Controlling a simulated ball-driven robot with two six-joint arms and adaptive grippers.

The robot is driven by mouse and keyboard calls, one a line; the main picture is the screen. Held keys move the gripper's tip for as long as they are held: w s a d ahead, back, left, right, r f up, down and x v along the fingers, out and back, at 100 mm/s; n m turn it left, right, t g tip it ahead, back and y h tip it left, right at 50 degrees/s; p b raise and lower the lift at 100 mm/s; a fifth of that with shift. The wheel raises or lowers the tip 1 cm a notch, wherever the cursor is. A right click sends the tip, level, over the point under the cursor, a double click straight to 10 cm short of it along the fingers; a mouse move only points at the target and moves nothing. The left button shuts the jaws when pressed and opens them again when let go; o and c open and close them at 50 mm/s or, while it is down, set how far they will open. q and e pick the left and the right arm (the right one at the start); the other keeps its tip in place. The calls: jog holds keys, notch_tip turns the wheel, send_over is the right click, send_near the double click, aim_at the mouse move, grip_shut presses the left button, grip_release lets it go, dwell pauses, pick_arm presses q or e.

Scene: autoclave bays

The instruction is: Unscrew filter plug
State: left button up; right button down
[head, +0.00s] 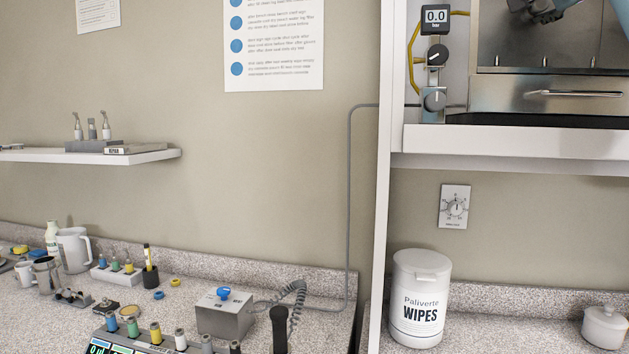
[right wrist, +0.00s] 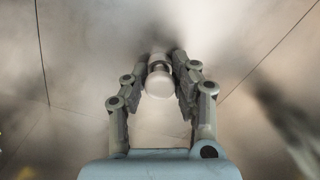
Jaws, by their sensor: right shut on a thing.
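The filter plug (right wrist: 159,84), a small white round knob with a darker metallic neck, shows in the right wrist view against a smooth, pale metallic surface. My right gripper (right wrist: 162,66) is shut on it, with one finger on each side of the knob. The fingertips are close to the surface behind, and the plug's thread is not visible. My left gripper is in neither view.
The chamber stands over a drawer (head: 552,94) on a white shelf (head: 510,143). A gauge (head: 435,19) reading 0.0 bar and dark knobs are at its left. Below are a wipes tub (head: 419,300) and a wall dial (head: 454,206). A grey box (head: 224,315) stands on the left counter.

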jog(key=shift+f, duration=0.15)
jog(key=n+p, duration=0.2)
jog(key=n, duration=0.1)
jog(key=n+p, duration=0.2)
jog(key=shift+r+n, duration=0.2)
jog(key=shift+n, duration=0.2)
jog(key=shift+f+n, duration=0.1)
jog(key=shift+n, duration=0.3)
jog(key=shift+a+f, duration=0.1)
jog(key=shift+f, duration=0.05)
jog(key=n, duration=0.7)
